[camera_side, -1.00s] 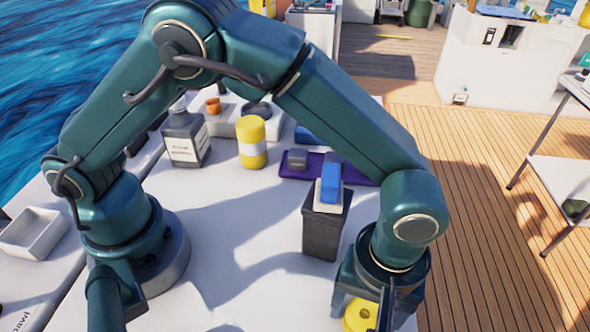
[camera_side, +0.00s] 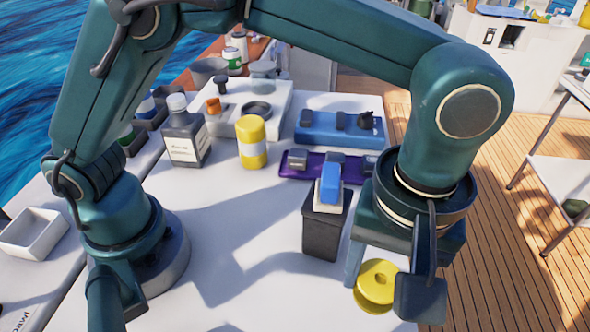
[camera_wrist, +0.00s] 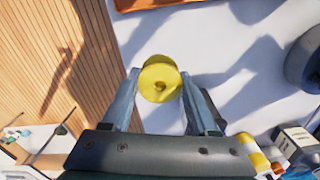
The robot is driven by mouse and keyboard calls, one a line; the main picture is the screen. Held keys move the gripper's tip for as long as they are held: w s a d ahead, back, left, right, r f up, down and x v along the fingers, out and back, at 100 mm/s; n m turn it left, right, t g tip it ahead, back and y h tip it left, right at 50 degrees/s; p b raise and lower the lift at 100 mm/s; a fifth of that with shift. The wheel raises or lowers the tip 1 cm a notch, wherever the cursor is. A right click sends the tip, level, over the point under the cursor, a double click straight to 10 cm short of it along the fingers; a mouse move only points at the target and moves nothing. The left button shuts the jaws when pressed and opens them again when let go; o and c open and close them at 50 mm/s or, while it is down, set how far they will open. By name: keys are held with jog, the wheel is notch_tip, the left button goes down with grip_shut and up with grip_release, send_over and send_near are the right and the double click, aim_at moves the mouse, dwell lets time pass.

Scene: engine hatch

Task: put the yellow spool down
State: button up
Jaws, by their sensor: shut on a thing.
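The yellow spool (camera_side: 377,285) is a round flanged reel with a hole in its middle. My gripper (camera_side: 385,287) is shut on it at the right front of the side view. In the wrist view the spool (camera_wrist: 160,80) sits between my two fingertips (camera_wrist: 160,88), with a finger on each side. The spool's flange faces the wrist camera. The side view shows it near the white table's right edge; I cannot tell exactly how high it is above the surface. Part of it is hidden behind my finger in the side view.
A dark bin (camera_side: 325,225) with a blue-and-white item stands just left of my gripper. Behind are a purple tray (camera_side: 268,180), a blue tray (camera_side: 310,138), a yellow-and-white canister (camera_side: 251,142) and a dark labelled bottle (camera_side: 184,135). The table's front middle (camera_side: 240,260) is clear.

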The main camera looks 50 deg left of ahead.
jog(key=w+a+r, duration=0.9)
jog(key=w+a, duration=0.2)
jog(key=a, duration=0.3)
jog(key=s+a+r, duration=0.2)
jog(key=a, duration=0.5)
jog(key=s+a+r, duration=0.2)
jog(key=a+r, duration=0.1)
jog(key=a, duration=0.4)
jog(key=n, duration=2.1)
send_over(254, 192)
notch_tip(254, 192, down, 18)
jog(key=shift+f, duration=2.55)
